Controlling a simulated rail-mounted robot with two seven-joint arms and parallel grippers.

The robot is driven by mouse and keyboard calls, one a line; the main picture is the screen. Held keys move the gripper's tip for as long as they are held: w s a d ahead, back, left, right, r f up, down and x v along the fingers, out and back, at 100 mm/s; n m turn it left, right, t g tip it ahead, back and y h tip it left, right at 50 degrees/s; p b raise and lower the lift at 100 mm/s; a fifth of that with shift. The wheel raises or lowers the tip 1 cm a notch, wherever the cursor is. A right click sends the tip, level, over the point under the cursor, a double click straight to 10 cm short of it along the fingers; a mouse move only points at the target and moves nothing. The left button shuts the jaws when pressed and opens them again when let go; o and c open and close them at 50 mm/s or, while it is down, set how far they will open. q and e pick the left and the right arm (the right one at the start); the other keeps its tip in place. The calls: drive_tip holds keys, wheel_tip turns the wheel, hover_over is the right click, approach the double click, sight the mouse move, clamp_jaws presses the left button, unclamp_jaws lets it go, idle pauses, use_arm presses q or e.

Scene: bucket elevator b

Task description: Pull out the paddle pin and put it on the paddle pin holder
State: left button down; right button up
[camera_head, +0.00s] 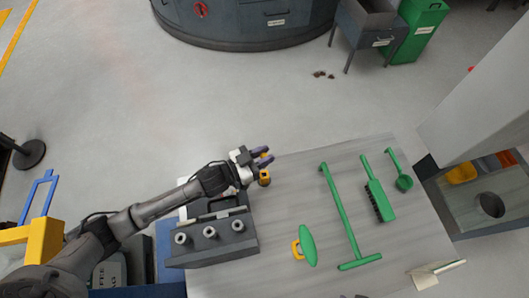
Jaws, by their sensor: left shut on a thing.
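My left gripper (262,157) is at the far edge of the grey table, over its left part. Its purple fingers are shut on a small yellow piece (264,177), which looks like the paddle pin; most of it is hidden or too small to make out. A dark grey block (216,252) with three round metal sockets or posts stands at the table's left, nearer than the gripper. I cannot tell whether it is the paddle pin holder. My right gripper is not in view.
On the table (285,195) lie a green oval-headed tool with a yellow part (308,246), a long green T-shaped tool (342,215), a green brush (378,191) and a green scoop (400,171). A grey machine column (480,110) stands at right. Floor beyond the table is mostly clear.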

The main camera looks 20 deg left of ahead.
use_arm(q)
drive_tip(key=shift+f+b, duration=0.85)
drive_tip(key=shift+f, duration=0.85)
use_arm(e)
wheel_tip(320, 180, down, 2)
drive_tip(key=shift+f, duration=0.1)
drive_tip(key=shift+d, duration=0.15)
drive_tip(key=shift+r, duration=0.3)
use_arm(q)
drive_tip(key=shift+p, duration=0.5)
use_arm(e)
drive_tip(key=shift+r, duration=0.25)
use_arm(q)
drive_tip(key=shift+p, duration=0.3)
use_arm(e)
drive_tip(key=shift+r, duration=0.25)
use_arm(q)
drive_tip(key=shift+f+b, duration=0.4)
drive_tip(key=shift+f, duration=0.1)
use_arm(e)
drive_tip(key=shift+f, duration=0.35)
use_arm(q)
drive_tip(key=shift+f+b, duration=0.55)
drive_tip(key=shift+f, duration=0.35)
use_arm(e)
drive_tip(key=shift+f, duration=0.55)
